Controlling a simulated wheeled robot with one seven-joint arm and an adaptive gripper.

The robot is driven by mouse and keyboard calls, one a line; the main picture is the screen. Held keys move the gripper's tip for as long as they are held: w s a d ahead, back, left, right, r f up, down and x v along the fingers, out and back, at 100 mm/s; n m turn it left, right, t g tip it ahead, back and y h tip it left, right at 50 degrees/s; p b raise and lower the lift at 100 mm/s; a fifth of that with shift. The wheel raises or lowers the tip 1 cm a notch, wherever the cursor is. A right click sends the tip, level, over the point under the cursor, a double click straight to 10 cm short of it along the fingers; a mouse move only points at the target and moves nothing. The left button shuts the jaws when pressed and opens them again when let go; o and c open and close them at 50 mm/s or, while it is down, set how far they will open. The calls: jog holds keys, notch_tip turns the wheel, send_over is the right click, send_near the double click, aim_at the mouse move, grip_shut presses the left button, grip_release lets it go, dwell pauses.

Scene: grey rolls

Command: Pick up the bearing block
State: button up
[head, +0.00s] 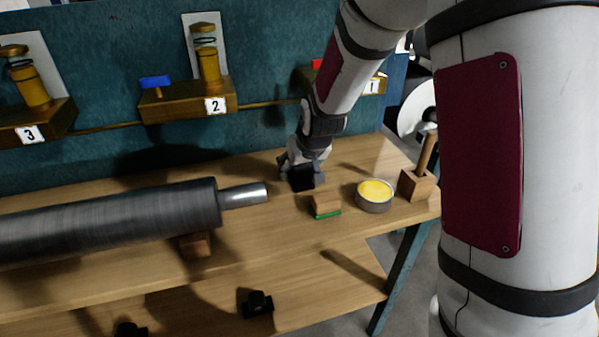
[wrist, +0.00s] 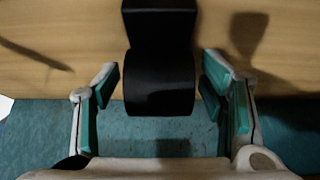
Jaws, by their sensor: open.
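A black bearing block (head: 303,183) stands on the wooden bench, beyond the right end of the grey roll. In the wrist view the black block (wrist: 160,60) has a rounded end towards me and lies between my finger pads. My gripper (head: 304,171) is low over it, with its fingers partly hiding it in the head view. In the wrist view my gripper (wrist: 161,84) is open, with a gap on each side of the block; neither pad appears to touch it.
The grey roll (head: 110,220) with its bright shaft end lies to the left. A green-bottomed wooden block (head: 325,204), a tin of yellow stuff (head: 375,195) and a wooden holder with a handle (head: 417,184) stand to the right. Similar black blocks (head: 257,304) lie on the lower shelf.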

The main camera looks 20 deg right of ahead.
grip_shut()
jog(key=shift+w, duration=0.1)
jog(key=shift+r, duration=0.1)
